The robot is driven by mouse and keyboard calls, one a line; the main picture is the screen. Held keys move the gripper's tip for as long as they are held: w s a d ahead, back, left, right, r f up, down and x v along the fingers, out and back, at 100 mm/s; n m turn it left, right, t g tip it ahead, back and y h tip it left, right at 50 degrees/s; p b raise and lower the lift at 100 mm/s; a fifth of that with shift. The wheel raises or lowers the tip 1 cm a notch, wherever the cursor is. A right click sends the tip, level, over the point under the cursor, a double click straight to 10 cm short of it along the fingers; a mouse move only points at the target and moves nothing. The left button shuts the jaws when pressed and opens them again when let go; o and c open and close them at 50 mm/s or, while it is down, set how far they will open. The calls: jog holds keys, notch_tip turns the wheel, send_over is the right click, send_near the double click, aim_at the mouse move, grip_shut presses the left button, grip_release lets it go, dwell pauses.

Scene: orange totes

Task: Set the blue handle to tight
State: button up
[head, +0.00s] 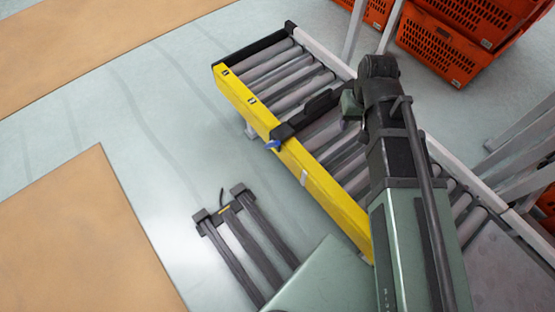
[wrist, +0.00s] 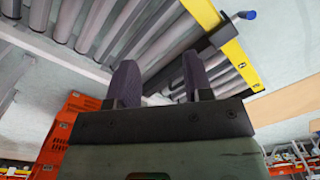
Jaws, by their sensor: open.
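The blue handle (head: 273,144) is small and sticks out from the yellow side rail of the roller conveyor, at the end of a black cross bar (head: 308,112). In the wrist view the blue handle (wrist: 247,14) shows at the top right, beyond the fingers. My gripper (wrist: 158,80) is open, with two dark fingers apart and nothing between them. It is on the conveyor's other side from the handle, well apart from it. In the head view my arm hides most of the gripper, and its fingers are hard to make out.
The roller conveyor (head: 262,65) has a yellow rail (head: 335,203) on one side and a pale rail on the other. Orange totes (head: 440,47) stand at the upper right, near pale metal posts.

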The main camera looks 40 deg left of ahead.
aim_at(275, 144)
jog(key=s+a+f+n+b, duration=0.1)
jog(key=s+a+f+b, duration=0.1)
jog(key=a+f, duration=0.2)
jog(key=s+a+f+n+b, duration=0.2)
jog(key=s+a+f+b, duration=0.1)
jog(key=a, duration=0.4)
jog(key=s+a+f+n+b, duration=0.1)
jog(key=s+a+f+b, duration=0.2)
jog(key=a+f, duration=0.2)
jog(key=shift+s+a+f+n, duration=0.15)
jog(key=shift+a+f+n, duration=0.2)
jog(key=shift+a, duration=0.45)
jog(key=shift+n+g, duration=0.35)
jog(key=shift+g, duration=0.05)
jog(key=f+b, duration=0.3)
jog(key=a+f+b, duration=0.1)
jog(key=f+b, duration=0.5)
jog(key=shift+s+a+f+b, duration=0.35)
jog(key=shift+b, duration=0.05)
jog(key=shift+r, duration=0.1)
jog(key=shift+c, duration=0.4)
grip_shut()
jog(key=shift+a+r, duration=0.1)
